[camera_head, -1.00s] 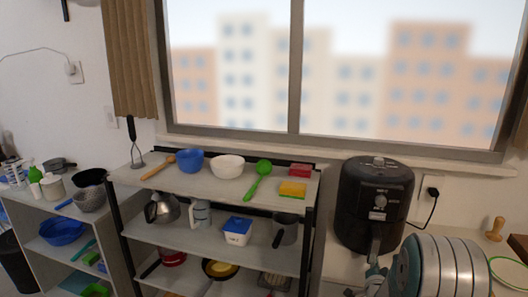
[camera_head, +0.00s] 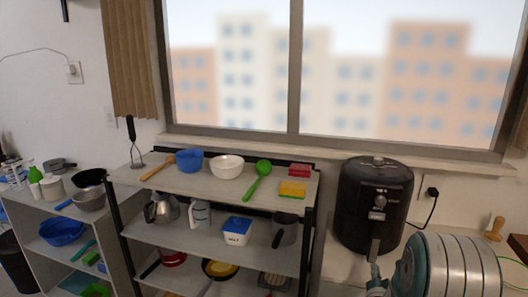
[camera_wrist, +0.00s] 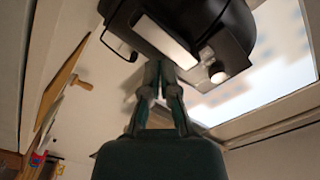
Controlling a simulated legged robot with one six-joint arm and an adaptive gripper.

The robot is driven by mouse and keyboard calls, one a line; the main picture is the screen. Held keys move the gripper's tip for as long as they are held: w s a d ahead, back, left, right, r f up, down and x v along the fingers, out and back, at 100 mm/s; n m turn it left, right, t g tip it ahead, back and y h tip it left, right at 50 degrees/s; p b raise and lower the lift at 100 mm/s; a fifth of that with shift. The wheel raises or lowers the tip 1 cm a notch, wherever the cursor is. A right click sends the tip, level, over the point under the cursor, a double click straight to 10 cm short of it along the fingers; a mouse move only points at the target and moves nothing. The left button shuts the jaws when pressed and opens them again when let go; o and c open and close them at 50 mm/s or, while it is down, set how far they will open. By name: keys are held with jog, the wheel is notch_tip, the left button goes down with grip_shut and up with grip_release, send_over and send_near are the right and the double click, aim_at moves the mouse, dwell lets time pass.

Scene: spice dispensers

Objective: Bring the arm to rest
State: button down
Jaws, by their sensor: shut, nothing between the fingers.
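My gripper (camera_wrist: 160,72) points up the middle of the wrist view, its two fingers together and nothing between them. The dark air fryer (camera_wrist: 190,25) fills the top of that view just beyond the fingertips; I cannot tell whether they touch. In the head view, part of my arm (camera_head: 455,265) shows at the lower right, in front of the black air fryer (camera_head: 374,200) on the counter. The fingers are not clear in the head view.
A shelf (camera_head: 190,235) left of the air fryer holds bowls, a green spoon (camera_head: 257,180), sponges (camera_head: 292,188) and a salt box (camera_head: 236,231). A lower shelf (camera_head: 40,215) stands further left. A cord (camera_head: 432,205) hangs from the wall outlet. A wooden pestle (camera_head: 495,228) stands at right.

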jog(key=shift+s, duration=0.15)
jog(key=shift+a, duration=0.1)
jog(key=s+a+r+n+g+y, duration=0.3)
jog(key=s+a+r+n+g, duration=0.3)
jog(key=s+a+r, duration=0.55)
jog(key=s+a+r+n+g+y, duration=0.1)
jog(key=s+a+r+n+g, duration=0.1)
jog(key=s, duration=0.9)
jog(key=s+a+r+n+g+y, duration=0.1)
jog(key=s+a+r+n+g, duration=0.1)
jog(key=s, duration=0.8)
jog(key=shift+s+a+n+g, duration=0.35)
jog(key=shift+a+n+g, duration=0.25)
jog(key=shift+n+g, duration=0.4)
